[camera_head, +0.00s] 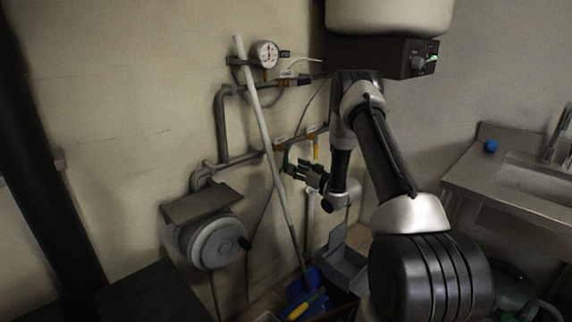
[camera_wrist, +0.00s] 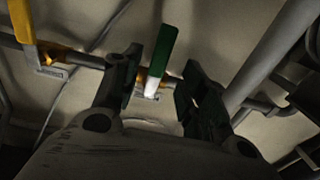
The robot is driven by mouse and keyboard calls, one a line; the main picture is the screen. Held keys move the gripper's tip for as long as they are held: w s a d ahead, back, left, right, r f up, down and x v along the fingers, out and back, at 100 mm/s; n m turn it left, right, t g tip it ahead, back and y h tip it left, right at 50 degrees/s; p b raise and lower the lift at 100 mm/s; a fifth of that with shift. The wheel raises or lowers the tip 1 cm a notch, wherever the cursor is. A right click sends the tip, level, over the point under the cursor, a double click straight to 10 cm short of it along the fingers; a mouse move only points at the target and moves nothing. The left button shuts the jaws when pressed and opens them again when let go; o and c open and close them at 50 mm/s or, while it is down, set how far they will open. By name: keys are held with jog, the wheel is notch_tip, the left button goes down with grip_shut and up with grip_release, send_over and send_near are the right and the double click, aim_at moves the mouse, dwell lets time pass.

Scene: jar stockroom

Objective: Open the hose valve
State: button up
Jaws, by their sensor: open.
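A valve with a green lever (camera_wrist: 162,55) sits on a wall pipe. In the wrist view the lever stands up, tilted slightly right, between my two open fingers, with a gap visible on each side. The green lever also shows in the head view (camera_head: 285,158). A valve with a yellow lever (camera_wrist: 22,22) is on the same pipe to the left in the wrist view; a yellow lever also shows in the head view (camera_head: 315,149). No label tells which one is the hose valve. My gripper (camera_head: 291,168) is open and empty at the green lever; contact cannot be told.
A long pale pole (camera_head: 262,125) leans on the wall across the pipes, close beside my gripper. A gauge (camera_head: 265,54) is above. A hose reel (camera_head: 213,243) hangs lower left. Grey and blue bins (camera_head: 345,268) stand below. A sink counter (camera_head: 500,180) is at right.

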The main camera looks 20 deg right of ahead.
aim_at(286, 163)
jog(key=x, duration=0.6)
jog(key=shift+w+a, duration=0.15)
jog(key=shift+w, duration=0.2)
grip_shut()
